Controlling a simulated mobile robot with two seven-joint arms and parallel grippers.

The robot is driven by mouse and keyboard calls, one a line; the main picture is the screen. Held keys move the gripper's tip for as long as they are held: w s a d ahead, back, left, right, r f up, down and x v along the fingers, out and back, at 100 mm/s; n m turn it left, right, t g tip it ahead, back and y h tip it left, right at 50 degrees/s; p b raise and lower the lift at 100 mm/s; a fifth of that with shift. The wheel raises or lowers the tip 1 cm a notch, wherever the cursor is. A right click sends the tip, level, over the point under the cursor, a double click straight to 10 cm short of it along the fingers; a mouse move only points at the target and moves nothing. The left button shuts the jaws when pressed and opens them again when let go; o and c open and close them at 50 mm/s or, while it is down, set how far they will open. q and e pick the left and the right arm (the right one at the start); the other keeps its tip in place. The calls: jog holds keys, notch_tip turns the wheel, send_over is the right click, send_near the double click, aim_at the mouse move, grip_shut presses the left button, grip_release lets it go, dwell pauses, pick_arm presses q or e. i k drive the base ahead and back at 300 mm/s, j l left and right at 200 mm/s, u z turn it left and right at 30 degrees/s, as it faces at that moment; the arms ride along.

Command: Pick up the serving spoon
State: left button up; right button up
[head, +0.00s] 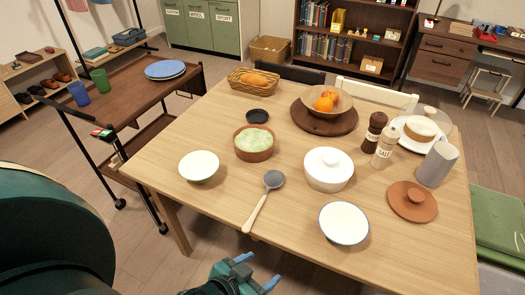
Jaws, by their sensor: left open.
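The serving spoon (259,208) lies on the wooden table (310,245) near its front edge. Its dark grey head (274,179) points away from me, and its pale handle points toward the front edge. My left gripper (258,270) is at the bottom of the head view, in front of the table edge and short of the handle end. Its jaws are open with nothing between them. My right gripper is not in view.
A white bowl (199,165) is left of the spoon; a wooden bowl of green food (254,143) is behind it. A cart (132,88) stands left. Bare table lies around the spoon handle.

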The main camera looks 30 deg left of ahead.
aim_at(273, 179)
jog(key=k+l+u, duration=0.2)
jog(key=l+u, duration=0.15)
jog(key=k+l+u, duration=0.3)
jog(key=i+l, duration=0.05)
jog(key=l, duration=0.05)
